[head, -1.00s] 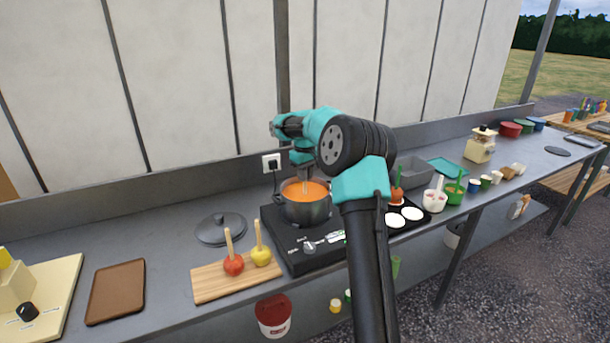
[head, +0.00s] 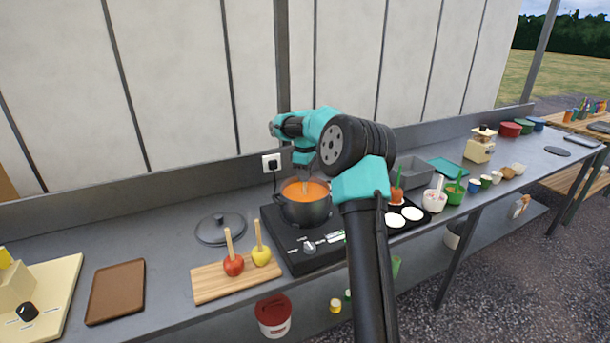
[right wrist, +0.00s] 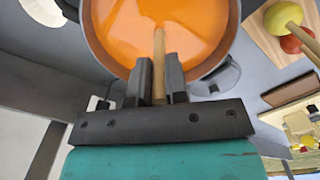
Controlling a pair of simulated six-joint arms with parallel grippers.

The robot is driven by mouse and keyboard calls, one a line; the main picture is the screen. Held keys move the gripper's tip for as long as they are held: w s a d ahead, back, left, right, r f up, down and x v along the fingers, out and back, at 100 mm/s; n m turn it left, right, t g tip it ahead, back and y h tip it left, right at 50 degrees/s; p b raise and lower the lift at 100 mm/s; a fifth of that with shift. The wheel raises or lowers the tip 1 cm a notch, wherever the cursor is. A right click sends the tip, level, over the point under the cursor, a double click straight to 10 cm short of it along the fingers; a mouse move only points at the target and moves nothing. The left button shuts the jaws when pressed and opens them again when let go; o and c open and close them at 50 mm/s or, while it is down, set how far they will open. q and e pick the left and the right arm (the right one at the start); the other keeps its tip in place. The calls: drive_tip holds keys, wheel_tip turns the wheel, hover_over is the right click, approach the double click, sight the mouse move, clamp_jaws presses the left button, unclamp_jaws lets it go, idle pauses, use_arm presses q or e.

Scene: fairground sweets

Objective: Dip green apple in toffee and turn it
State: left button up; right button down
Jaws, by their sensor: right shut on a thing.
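My right gripper (head: 304,176) points down over a dark pot (head: 305,213) of orange toffee (head: 318,190). In the right wrist view the gripper (right wrist: 159,78) is shut on a wooden stick (right wrist: 159,45), with one finger on each side. The stick's far end goes into the toffee (right wrist: 195,22), inside the pot's rim (right wrist: 89,40). No green apple shows; whatever is on the stick below the toffee surface is hidden. My left gripper is not in view.
The pot stands on a black hob (head: 292,248). In front lies a wooden board (head: 212,285) with a red apple (head: 233,267) and a yellow apple (head: 261,257) on sticks. A lid (head: 221,229) lies left of the hob. Several tubs stand to the right.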

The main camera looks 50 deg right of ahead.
drive_tip(key=shift+n, duration=1)
drive_tip(key=shift+r, duration=0.15)
drive_tip(key=shift+r, duration=4.25)
drive_tip(key=shift+r, duration=2.85)
